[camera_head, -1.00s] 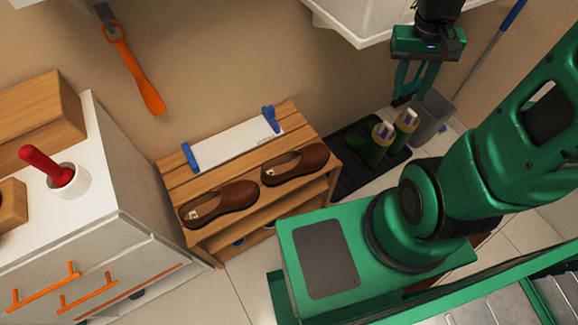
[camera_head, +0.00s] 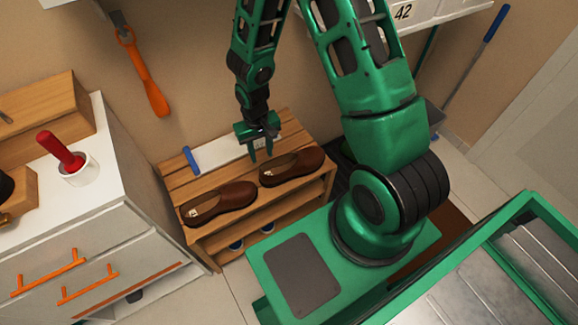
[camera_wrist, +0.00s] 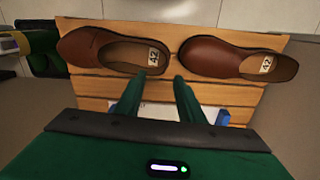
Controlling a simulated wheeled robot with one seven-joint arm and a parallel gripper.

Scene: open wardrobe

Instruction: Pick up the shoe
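Two brown leather shoes lie on the top of a wooden rack (camera_head: 180,178). The left shoe (camera_head: 205,208) and the right shoe (camera_head: 300,166) stand side by side, apart from each other. The wrist view looks from the opposite side, so the right shoe (camera_wrist: 90,45) is on the left there and the left shoe (camera_wrist: 225,55) on the right. Both show a white "42" label inside. My gripper (camera_head: 262,157) is above the rack behind the right shoe's inner end, fingers pointing down, apart and empty. Its fingertips (camera_wrist: 158,77) appear close to that shoe; contact cannot be told.
A white board with a blue end (camera_head: 191,160) lies on the rack behind the shoes, partly hidden by my gripper. A white cabinet (camera_head: 130,240) with orange handles stands left. A white shelf marked 42 (camera_head: 425,14) hangs upper right. An orange tool (camera_head: 145,75) hangs on the wall.

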